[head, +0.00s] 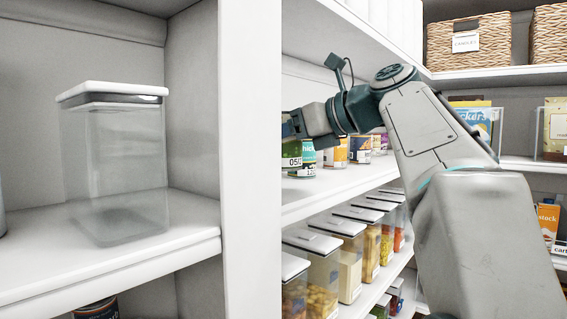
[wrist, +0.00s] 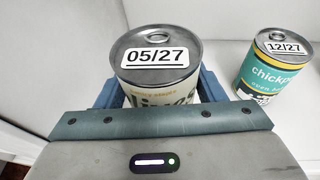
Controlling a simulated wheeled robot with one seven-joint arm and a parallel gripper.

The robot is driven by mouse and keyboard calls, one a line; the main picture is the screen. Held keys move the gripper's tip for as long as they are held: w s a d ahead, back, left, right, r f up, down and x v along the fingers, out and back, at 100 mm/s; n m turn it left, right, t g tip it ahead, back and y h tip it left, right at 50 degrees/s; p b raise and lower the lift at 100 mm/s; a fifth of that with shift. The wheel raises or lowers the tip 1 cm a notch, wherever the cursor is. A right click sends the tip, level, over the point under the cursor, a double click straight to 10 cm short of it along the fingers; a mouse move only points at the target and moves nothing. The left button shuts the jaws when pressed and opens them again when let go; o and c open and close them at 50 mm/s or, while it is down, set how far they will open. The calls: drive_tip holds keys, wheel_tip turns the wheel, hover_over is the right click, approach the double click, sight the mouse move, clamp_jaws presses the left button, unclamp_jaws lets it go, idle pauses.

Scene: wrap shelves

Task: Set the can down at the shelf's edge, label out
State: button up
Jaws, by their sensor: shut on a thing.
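The can (wrist: 155,62) is between the fingers of my gripper (wrist: 157,92) in the wrist view. It has a grey ring-pull lid marked 05/27 and a cream label with dark print, mostly hidden by the gripper. My gripper is shut on it, one blue finger on each side. In the head view my gripper (head: 291,126) is over the middle shelf (head: 335,183), partly cut off by the white upright. A green can (head: 291,154) shows just below it; I cannot tell whether this is the held one. Whether the held can touches the shelf is unclear.
A teal chickpea can (wrist: 273,72) marked 12/27 stands close to the right of the held can. Several cans and jars line the shelf behind. A white upright (head: 250,160) and a clear container (head: 115,165) are at left. Lidded food bins (head: 350,275) fill the shelf below.

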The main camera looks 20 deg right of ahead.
sight(300, 153)
drive_tip(key=shift+a+f+b, duration=0.1)
drive_tip(key=shift+f+b, duration=0.2)
drive_tip(key=shift+f, duration=1.65)
drive_tip(key=o, duration=1.2)
drive_tip(key=shift+f, duration=0.15)
drive_tip(key=shift+r, duration=0.2)
drive_tip(key=shift+s+d, duration=0.3)
drive_tip(key=b+v, duration=0.1)
drive_tip(key=v, duration=1)
drive_tip(key=shift+s+r, duration=0.1)
drive_tip(key=shift+s, duration=0.05)
